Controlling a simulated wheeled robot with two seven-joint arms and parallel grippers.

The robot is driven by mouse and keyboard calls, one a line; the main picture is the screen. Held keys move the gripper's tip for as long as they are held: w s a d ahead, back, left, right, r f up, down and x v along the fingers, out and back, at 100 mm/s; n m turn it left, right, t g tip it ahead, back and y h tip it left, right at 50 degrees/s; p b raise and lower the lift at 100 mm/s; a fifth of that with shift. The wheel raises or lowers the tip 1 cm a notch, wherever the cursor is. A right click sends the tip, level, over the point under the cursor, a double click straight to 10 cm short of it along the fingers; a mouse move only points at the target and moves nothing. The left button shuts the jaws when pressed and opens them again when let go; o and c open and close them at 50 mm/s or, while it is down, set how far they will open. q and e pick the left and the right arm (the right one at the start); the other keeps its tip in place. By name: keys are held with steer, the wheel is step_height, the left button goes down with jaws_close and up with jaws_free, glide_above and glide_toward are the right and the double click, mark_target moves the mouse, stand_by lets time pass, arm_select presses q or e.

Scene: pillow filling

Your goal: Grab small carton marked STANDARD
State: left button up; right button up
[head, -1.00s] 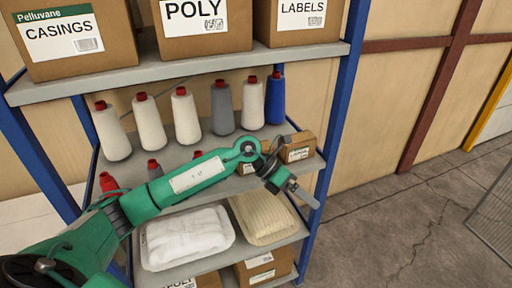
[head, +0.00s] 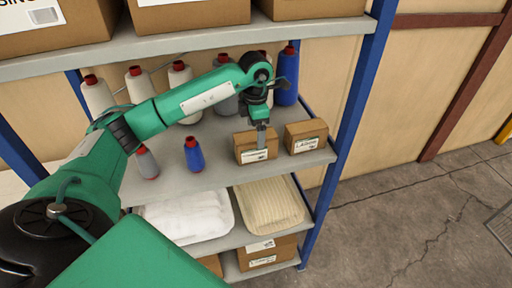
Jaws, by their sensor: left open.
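Two small brown cartons stand on the middle shelf at its right end. The left carton (head: 250,143) has a white label too small to read with certainty. The right carton (head: 308,131) also has a white label that I cannot read clearly. My left gripper (head: 261,144) points down at the left carton, and a grey finger overlaps its front and top. The gripper is open. I cannot tell whether the fingers touch the carton or straddle it. My right gripper is not in view.
Thread cones stand behind and left on the middle shelf, including a short blue one (head: 194,155). Large boxes (head: 190,14) fill the upper shelf (head: 200,43) above my arm. Folded textiles (head: 268,204) lie below. A blue post (head: 352,100) stands right of the cartons.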

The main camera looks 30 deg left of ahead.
mark_target(255, 136)
arm_select(q)
step_height(255, 136, down, 4)
steer(key=shift+w+a+r+b, duration=0.15)
steer(key=shift+r+b, duration=0.1)
steer(key=shift+b, duration=0.25)
steer(key=shift+r, duration=0.1)
steer(key=c, duration=1)
steer(key=shift+c, duration=0.8)
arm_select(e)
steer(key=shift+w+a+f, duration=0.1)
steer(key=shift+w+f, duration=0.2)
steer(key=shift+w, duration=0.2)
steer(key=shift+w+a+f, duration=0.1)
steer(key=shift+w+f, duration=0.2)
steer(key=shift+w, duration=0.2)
